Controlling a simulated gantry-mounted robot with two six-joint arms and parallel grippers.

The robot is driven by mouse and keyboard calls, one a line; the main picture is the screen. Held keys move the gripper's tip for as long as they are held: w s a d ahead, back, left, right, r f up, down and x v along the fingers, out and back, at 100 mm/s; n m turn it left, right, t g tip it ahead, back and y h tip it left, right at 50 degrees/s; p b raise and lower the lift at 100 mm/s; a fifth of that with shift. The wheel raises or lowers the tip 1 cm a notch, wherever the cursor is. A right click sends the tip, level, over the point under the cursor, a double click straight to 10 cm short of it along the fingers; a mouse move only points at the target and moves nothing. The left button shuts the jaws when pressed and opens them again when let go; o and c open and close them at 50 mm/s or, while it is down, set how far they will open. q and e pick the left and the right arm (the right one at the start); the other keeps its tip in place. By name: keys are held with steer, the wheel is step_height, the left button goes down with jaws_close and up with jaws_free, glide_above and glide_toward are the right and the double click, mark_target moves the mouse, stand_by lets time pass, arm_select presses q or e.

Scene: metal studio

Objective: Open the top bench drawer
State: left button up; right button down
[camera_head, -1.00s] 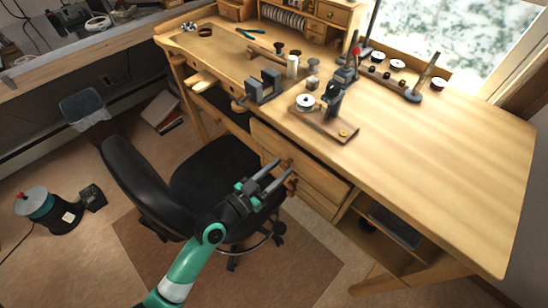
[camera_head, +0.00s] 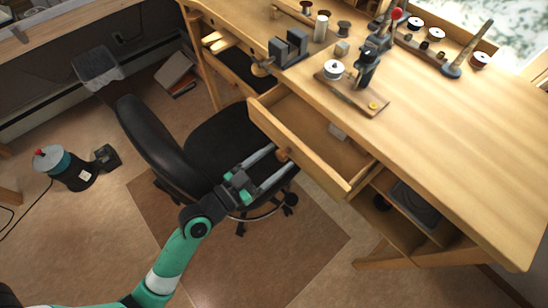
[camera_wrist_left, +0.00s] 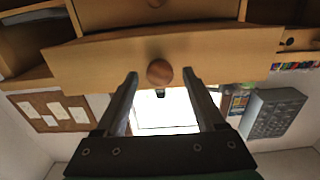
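The top bench drawer (camera_head: 309,149) is pulled out from under the bench top, and its inside shows in the head view. Its wooden front (camera_wrist_left: 225,58) spans the left wrist view. A round wooden knob (camera_head: 283,154) sits on that front. My left gripper (camera_head: 281,160) is at the knob. In the left wrist view the knob (camera_wrist_left: 160,72) lies between the two fingertips, with a gap on each side, so the gripper is open around it. My right gripper is not in view.
A black chair (camera_head: 150,150) stands close to the left of my left arm. Open shelves (camera_head: 401,227) lie right of the drawer. Small tools and spools stand on the bench top (camera_head: 460,140), whose right part is clear. A small pale item (camera_head: 338,131) lies in the drawer.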

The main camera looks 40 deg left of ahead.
arm_select(q)
steer(key=shift+s, duration=0.1)
steer(key=s+a+b, duration=0.1)
steer(key=s+b, duration=0.2)
steer(key=s, duration=0.8)
steer(key=shift+s+a, duration=0.15)
steer(key=shift+a, duration=0.1)
